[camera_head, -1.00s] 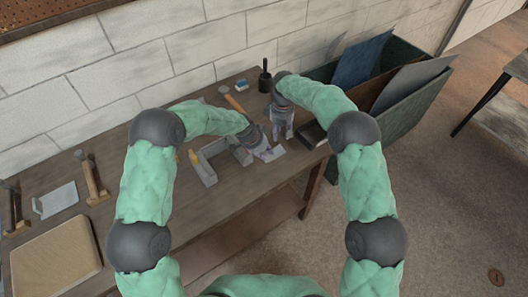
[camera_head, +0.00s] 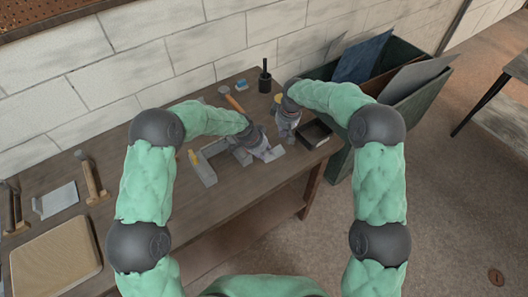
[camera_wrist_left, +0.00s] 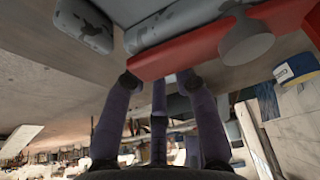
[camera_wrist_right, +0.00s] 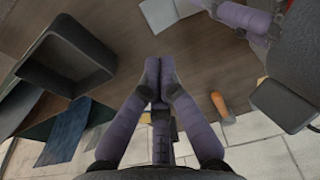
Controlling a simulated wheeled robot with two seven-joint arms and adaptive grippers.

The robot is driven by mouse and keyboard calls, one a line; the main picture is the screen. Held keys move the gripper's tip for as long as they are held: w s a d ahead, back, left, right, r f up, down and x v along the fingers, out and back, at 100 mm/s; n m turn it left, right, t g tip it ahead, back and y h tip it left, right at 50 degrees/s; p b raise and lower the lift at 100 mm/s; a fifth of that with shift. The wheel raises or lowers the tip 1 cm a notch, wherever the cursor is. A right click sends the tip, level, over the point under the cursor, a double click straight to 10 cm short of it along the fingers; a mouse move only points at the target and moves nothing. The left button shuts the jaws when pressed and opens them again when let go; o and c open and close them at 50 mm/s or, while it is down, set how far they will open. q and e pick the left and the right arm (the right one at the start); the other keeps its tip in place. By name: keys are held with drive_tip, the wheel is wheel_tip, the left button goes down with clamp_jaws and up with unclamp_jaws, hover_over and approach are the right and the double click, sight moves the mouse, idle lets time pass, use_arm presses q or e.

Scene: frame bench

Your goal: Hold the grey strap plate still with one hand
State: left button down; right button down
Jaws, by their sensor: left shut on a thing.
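My left gripper (camera_head: 265,151) is at the right end of the grey bench frame (camera_head: 206,171). My right gripper (camera_head: 286,132) hangs above the bench, behind and right of the left one. Its fingers (camera_wrist_right: 158,68) are together and empty.
A black open tray (camera_head: 316,136) lies right of my right gripper. A green bin (camera_head: 398,125) of panels adjoins the bench's right end.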

sight(281, 150)
use_arm(q)
drive_tip(key=shift+s+f, duration=0.15)
use_arm(e)
drive_tip(key=shift+d+f, duration=0.1)
drive_tip(key=shift+f, duration=3.2)
use_arm(q)
drive_tip(key=shift+s+f, duration=0.1)
drive_tip(key=shift+s, duration=0.05)
use_arm(e)
drive_tip(key=shift+f, duration=0.85)
drive_tip(key=shift+s+f, duration=0.3)
drive_tip(key=shift+f, duration=0.65)
drive_tip(key=shift+w+r, duration=0.15)
drive_tip(key=shift+r, duration=2)
drive_tip(key=shift+w+r, duration=0.1)
drive_tip(key=shift+r, duration=2.05)
use_arm(q)
drive_tip(key=c, duration=0.9)
unclamp_jaws()
drive_tip(key=shift+w, duration=0.2)
